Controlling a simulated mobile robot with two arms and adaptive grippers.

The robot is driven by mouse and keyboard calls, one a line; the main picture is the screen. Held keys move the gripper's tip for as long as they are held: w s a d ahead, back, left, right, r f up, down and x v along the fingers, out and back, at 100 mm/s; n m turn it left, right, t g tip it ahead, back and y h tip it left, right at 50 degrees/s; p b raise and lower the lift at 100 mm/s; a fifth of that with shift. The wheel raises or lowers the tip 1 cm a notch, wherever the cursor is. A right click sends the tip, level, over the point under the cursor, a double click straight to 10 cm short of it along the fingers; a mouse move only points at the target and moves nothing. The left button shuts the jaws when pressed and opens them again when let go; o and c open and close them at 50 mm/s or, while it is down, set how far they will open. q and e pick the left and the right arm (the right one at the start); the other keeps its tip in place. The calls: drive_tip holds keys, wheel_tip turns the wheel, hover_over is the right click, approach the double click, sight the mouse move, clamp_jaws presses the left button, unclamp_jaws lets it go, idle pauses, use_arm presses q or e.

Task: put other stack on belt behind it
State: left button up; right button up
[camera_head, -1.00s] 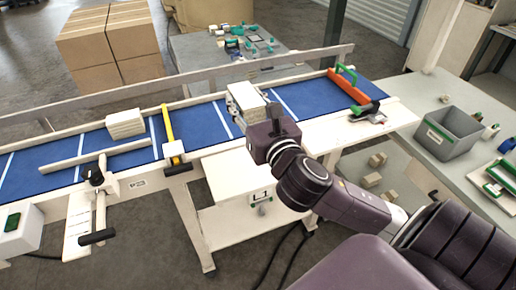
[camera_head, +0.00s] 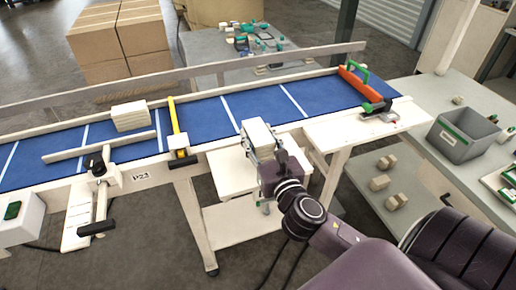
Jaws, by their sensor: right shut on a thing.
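A pale stack (camera_head: 257,131) is in my right gripper (camera_head: 261,150), which is shut on it. The stack is at the near edge of the blue belt (camera_head: 203,113), right of the yellow bar. Whether it touches the belt or its edge I cannot tell. Another pale stack (camera_head: 131,115) lies on the belt at the left, behind a pale angled bar. My left gripper is not in view.
A yellow bar (camera_head: 176,126) crosses the belt between the two stacks. An orange bar with a green handle (camera_head: 355,82) crosses its right end. A white shelf (camera_head: 238,224) stands below my right gripper. A grey bin (camera_head: 462,134) stands on the right-hand table.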

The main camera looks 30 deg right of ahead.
drive_tip(key=shift+f+b, duration=0.35)
drive_tip(key=shift+f, duration=1.6)
drive_tip(key=shift+f, duration=0.1)
drive_tip(key=shift+f, duration=0.1)
drive_tip(key=o, duration=1.2)
drive_tip(key=shift+o, duration=0.2)
